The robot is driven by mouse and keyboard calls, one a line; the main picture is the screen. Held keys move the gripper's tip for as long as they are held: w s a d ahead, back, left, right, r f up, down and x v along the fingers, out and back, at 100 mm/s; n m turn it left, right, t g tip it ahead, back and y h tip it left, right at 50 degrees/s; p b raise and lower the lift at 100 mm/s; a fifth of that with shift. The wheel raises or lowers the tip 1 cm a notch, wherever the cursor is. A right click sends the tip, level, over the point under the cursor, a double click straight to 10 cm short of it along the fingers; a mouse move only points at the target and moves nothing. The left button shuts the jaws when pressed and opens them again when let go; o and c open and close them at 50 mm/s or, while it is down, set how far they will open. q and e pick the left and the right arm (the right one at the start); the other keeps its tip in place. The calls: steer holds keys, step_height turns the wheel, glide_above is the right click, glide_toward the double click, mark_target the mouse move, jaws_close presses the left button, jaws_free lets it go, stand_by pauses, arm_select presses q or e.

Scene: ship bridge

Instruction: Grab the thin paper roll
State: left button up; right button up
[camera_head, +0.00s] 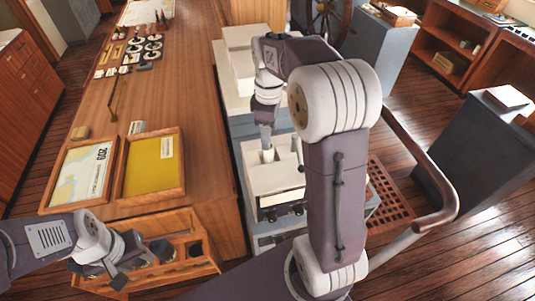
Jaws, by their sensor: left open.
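My left gripper (117,265) is at the lower left, open, over the front of a wooden rack (205,270). My right arm fills the middle; its gripper (267,138) points down over a white-topped cabinet. A short white cylinder (267,156), perhaps a paper roll, shows right under the right fingertips; I cannot tell whether they hold it. A thin pale stick (299,155) stands to its right, partly hidden by my arm; it may also be a roll. I cannot tell which is the thin paper roll.
A framed chart (80,172) and a yellow-backed frame (150,165) lie on the long wooden counter (180,80). Instruments stand farther back. The cabinet (283,183) has open box-like parts. A curved handrail (436,215) is at the right, near a grating (387,196).

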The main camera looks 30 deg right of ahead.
mark_target(269, 156)
steer(key=f, duration=0.2)
steer(key=s+f+p, duration=0.1)
steer(key=shift+a+f, duration=0.25)
steer(key=shift+f, duration=0.5)
steer(key=shift+w+f, duration=0.2)
steer(key=shift+w, duration=0.1)
jaws_close()
steer(key=shift+s+r, duration=0.1)
steer(key=shift+s, duration=0.05)
